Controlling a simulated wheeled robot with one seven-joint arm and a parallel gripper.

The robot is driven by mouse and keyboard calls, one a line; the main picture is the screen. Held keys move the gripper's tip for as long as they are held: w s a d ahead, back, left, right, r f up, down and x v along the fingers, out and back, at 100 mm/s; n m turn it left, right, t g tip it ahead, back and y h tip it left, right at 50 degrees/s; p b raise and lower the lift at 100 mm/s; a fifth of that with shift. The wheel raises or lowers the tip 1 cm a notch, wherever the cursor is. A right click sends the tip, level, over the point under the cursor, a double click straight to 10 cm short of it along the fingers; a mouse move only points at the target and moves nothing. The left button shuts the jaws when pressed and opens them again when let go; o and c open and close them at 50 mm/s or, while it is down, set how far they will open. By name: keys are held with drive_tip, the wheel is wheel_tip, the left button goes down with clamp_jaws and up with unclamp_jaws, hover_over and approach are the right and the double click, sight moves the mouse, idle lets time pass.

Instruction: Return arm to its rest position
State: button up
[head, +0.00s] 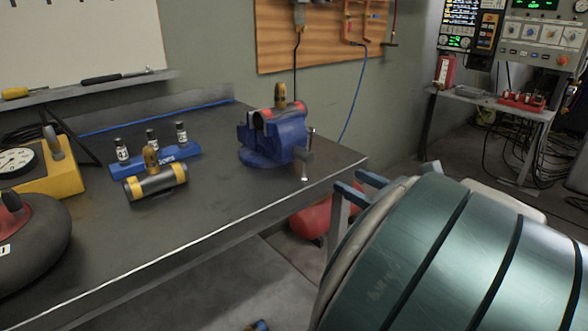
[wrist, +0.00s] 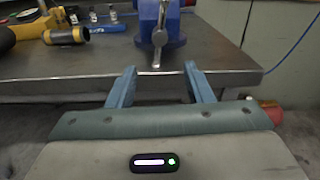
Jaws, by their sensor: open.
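My gripper (wrist: 160,82) shows in the wrist view with its two blue-grey fingers spread apart and nothing between them. In the head view the gripper (head: 352,182) is at the front right corner of the workbench (head: 235,205), beside its edge. My teal arm fills the lower right there and hides part of the gripper. A blue vise (head: 268,143) stands on the bench corner, holding a dark cylinder with red ends (head: 276,112) and a brass piece on top. In the wrist view the vise (wrist: 160,25) is beyond the fingers, apart from them.
A yellow-banded cylinder (head: 157,185) lies on the bench before a blue rack (head: 157,163) with small bottles. A yellow gauge box (head: 50,170) stands at left. A red object (head: 312,219) is on the floor beyond the bench. A side table (head: 490,100) stands at back right.

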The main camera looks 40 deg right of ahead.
idle(0.3)
drive_tip(key=w+a+r+n+g+y+p, duration=0.1)
drive_tip(key=w+a+n+g+y+p, duration=0.15)
drive_tip(key=a+n+g+p, duration=0.55)
drive_tip(key=w+a+n+g+y+p, duration=0.1)
drive_tip(key=a+n+g+y+p, duration=0.2)
drive_tip(key=a+n, duration=0.6)
drive_tip(key=s+a+r+n+g+h+p, duration=0.1)
drive_tip(key=a+r+n+g+h+p, duration=0.1)
drive_tip(key=a+n+p, duration=0.3)
drive_tip(key=s+a+r+n+g+h+p, duration=0.2)
drive_tip(key=a+r+n+h+p, duration=0.1)
drive_tip(key=n, duration=0.9)
drive_tip(key=a+h+p, duration=0.1)
drive_tip(key=a+p, duration=0.1)
drive_tip(key=p, duration=0.1)
drive_tip(key=shift+s+r+h, duration=0.25)
drive_tip(key=shift+r+h, duration=0.1)
drive_tip(key=shift+r, duration=0.05)
drive_tip(key=shift+d, duration=0.1)
